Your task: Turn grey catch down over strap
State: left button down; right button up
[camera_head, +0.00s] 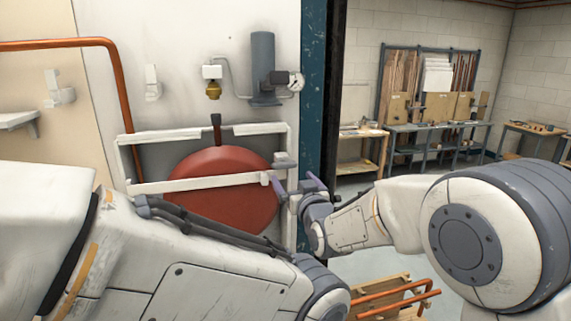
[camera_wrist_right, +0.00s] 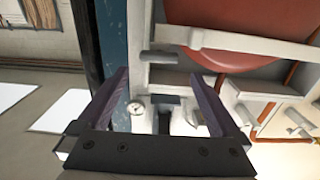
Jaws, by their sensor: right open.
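The grey catch (camera_head: 285,160) is a small block at the right upright of a white frame, above the strap's right end. It stands turned up, clear of the strap. The white strap (camera_head: 205,183) runs across a round red vessel (camera_head: 222,205). In the right wrist view, which looks upside down, the catch (camera_wrist_right: 160,60) and strap (camera_wrist_right: 255,45) lie beyond the fingertips. My right gripper (camera_head: 294,186) is open and empty, close to the strap's right end and just below the catch. My left arm crosses the lower left; its gripper is out of view.
The white frame (camera_head: 130,158) holds the vessel. Above it are a grey cylinder (camera_head: 263,65), a round gauge (camera_head: 296,82) and a brass valve (camera_head: 213,90). A dark blue post (camera_head: 313,90) stands right of the frame. Copper pipes (camera_head: 400,295) lie on a wooden crate at lower right.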

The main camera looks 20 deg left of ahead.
aim_at(285, 167)
jog(key=p+x, duration=0.3)
jog(key=x, duration=0.4)
jog(key=shift+r+p, duration=0.15)
jog(key=shift+p, duration=0.25)
jog(key=shift+w+a, duration=0.25)
jog(key=shift+w, duration=0.15)
jog(key=shift+f, duration=0.2)
